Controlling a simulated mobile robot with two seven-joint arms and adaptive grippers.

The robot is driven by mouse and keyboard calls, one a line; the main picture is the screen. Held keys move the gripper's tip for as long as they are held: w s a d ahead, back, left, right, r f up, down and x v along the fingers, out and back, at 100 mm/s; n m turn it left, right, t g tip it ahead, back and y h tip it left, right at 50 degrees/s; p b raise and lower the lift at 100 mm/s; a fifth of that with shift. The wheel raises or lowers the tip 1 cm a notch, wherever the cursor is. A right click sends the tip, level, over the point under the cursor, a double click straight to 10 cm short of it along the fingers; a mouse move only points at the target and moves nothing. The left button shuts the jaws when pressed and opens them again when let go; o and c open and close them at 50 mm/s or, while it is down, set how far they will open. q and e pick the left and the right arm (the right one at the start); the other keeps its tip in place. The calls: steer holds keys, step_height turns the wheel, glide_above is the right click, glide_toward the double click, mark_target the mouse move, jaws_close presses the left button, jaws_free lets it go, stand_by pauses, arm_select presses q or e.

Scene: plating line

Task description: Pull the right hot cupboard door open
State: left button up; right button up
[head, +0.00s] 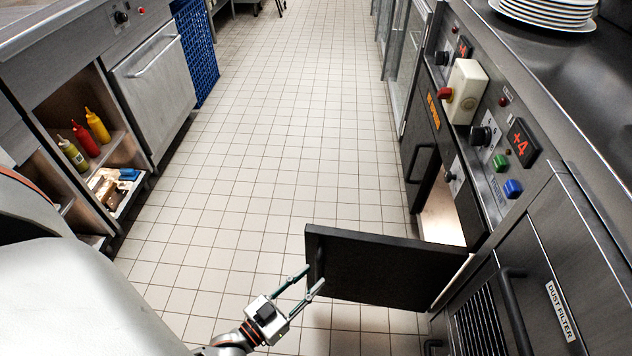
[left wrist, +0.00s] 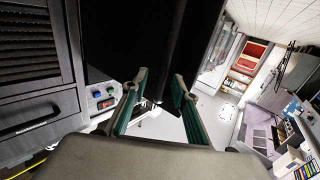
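The right hot cupboard door (head: 385,268) is a dark panel. It stands swung out from the counter on the right, over the tiled floor. The lit cupboard opening (head: 440,215) shows behind it. A dark handle (head: 319,262) is near the door's free edge. My left gripper (head: 314,278) is at that edge, beside the handle. In the left wrist view its two green fingers (left wrist: 157,88) are spread apart, with the dark door edge or handle beyond and between them; whether they touch it I cannot tell. My right gripper is out of view.
Another dark cupboard door (head: 420,150) with a handle is farther along the counter. A dust filter panel (head: 545,290) with a dark handle is on the near side. Shelves with bottles (head: 85,137) stand on the left. The tiled aisle (head: 280,120) is clear.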

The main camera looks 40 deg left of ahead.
arm_select(q)
steer(key=s+a, duration=0.1)
steer(key=s, duration=0.7)
steer(key=shift+s, duration=0.25)
steer(key=shift+a, duration=0.1)
